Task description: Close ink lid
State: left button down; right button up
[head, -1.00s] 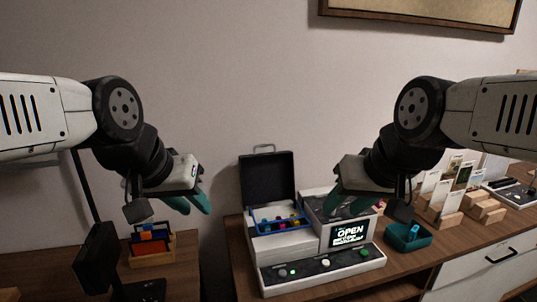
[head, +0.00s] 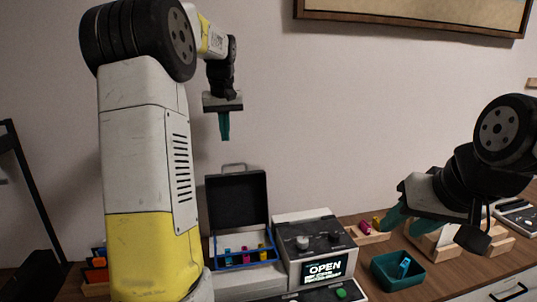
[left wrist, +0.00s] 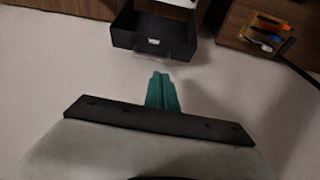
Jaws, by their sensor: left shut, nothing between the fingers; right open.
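The ink lid (head: 236,201) is a black case lid with a handle on top. It stands open and upright at the back of the white printer-like machine, and it also shows in the left wrist view (left wrist: 152,38). In front of it a blue tray (head: 245,262) holds several small coloured ink pieces. My left gripper (head: 225,138) is shut and empty, pointing down above the lid and apart from it. My right gripper (head: 392,222) is open and empty, to the right of the machine, above the table.
The machine's control box (head: 315,240) has knobs and a screen reading OPEN. A teal bin (head: 398,272) with a blue piece sits to its right. A wooden tray (head: 370,235) with coloured pieces lies behind. A wall stands close behind the lid.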

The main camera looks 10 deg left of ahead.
pick_arm(q)
jog(key=x, duration=0.3)
jog(key=w+x, duration=0.1)
jog(key=x, duration=0.7)
jog(key=shift+w+r, duration=0.15)
jog(key=shift+w, duration=0.2)
